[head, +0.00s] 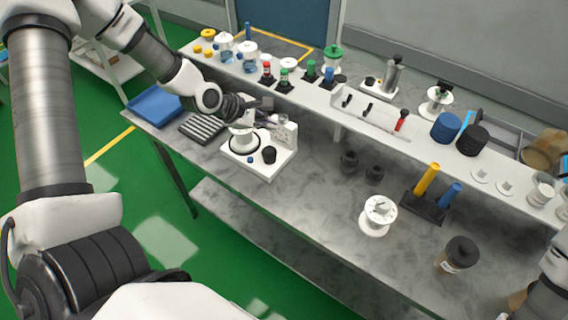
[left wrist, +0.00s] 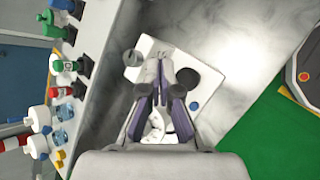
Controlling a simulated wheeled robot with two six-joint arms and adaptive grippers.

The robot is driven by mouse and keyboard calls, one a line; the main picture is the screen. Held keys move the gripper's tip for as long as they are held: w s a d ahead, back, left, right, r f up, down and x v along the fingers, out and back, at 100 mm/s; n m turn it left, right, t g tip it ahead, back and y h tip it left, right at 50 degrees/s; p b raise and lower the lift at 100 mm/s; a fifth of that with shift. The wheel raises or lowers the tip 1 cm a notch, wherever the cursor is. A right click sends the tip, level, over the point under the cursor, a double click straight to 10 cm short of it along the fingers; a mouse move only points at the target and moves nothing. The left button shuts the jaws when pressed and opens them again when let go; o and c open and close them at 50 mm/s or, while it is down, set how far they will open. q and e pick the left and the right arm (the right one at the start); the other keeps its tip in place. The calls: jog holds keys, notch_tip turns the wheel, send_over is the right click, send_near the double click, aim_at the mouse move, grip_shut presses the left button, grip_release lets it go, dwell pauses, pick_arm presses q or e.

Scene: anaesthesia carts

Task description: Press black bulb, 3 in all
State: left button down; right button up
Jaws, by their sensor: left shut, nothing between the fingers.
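The black bulb (head: 269,154) sits on the front right part of a white base plate (head: 274,167) on the marble bench. It also shows in the left wrist view (left wrist: 187,78), just right of my fingertips. My left gripper (head: 272,119) is shut and empty, above the rear of the plate in the head view. In the left wrist view its purple-padded fingers (left wrist: 160,62) meet beside the bulb; I cannot tell the height gap. My right gripper is out of view.
A black ribbed rack (head: 203,127) and a blue tray (head: 156,104) lie left of the plate. A raised shelf with bottles and red and green capped items runs behind. Two dark knobs (head: 350,160) stand to the right. Bench between plate and white spool (head: 378,216) is clear.

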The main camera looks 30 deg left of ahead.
aim_at(267, 150)
pick_arm(q)
jog(key=f+b, duration=0.2)
jog(key=a+f+b, duration=0.1)
jog(key=f+b, duration=0.2)
jog(key=w+f+b, duration=0.1)
jog(key=f+b, duration=0.1)
jog(key=f, duration=0.1)
jog(key=shift+a+f, duration=0.15)
jog(key=shift+f, duration=0.25)
jog(key=shift+a, duration=0.1)
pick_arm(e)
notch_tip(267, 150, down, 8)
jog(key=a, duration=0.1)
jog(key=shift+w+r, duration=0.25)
pick_arm(q)
jog(key=shift+b, duration=0.35)
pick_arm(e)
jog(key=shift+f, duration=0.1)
pick_arm(q)
jog(key=shift+f+b, duration=0.35)
jog(key=shift+b, duration=0.1)
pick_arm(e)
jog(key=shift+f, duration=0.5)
